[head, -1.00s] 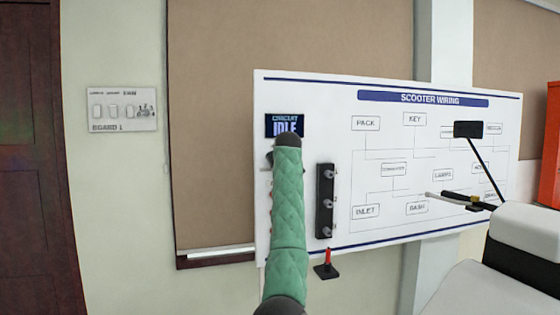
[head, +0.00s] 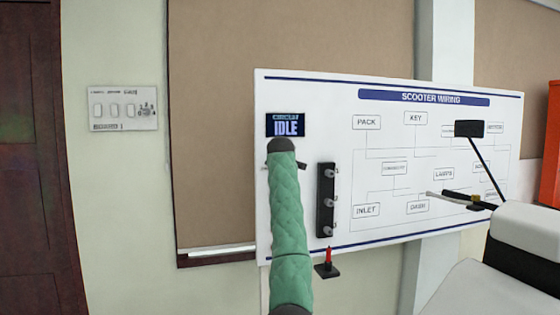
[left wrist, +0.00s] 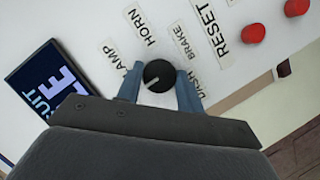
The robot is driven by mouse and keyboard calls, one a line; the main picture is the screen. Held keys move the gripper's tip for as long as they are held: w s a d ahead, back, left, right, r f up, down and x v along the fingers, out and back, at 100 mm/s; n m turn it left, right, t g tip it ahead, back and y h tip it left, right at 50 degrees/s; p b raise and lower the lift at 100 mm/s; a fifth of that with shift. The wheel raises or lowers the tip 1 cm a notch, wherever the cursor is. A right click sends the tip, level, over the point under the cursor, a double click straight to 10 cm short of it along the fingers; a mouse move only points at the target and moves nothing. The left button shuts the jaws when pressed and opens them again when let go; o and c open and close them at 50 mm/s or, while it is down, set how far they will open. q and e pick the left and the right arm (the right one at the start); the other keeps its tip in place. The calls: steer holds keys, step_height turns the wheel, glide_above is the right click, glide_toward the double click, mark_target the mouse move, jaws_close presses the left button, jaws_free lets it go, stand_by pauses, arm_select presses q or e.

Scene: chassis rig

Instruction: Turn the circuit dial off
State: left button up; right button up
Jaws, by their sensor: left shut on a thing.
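The circuit dial (left wrist: 158,73) is a round black knob with a white pointer line, on the white board (left wrist: 110,20). Its line points to the lower left in the left wrist view. My left gripper (left wrist: 160,84) has its two blue fingers on either side of the dial and is shut on it. In the head view my green-sleeved arm hides the dial and most of the gripper. The circuit display (head: 286,125) reads IDLE and also shows in the left wrist view (left wrist: 45,85). My right gripper is not in view.
Labels LAMP, HORN, BRAKE, DASH and RESET surround the dial, with two red buttons (left wrist: 254,33) beyond. A black strip with knobs (head: 326,200) is right of my arm. A switch plate (head: 122,109) hangs on the left wall. A white scooter part (head: 510,255) stands right.

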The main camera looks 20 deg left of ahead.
arm_select(q)
steer(key=shift+f, duration=0.2)
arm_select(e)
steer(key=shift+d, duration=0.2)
arm_select(q)
steer(key=o, duration=1)
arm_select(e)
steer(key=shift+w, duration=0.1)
arm_select(q)
steer(key=shift+r, duration=0.1)
steer(key=b+v, duration=0.2)
steer(key=v, duration=0.5)
steer(key=shift+s, duration=0.3)
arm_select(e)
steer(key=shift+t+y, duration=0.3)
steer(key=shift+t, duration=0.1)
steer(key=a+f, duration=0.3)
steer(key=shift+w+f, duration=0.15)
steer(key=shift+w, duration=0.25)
arm_select(q)
steer(key=shift+d, duration=0.1)
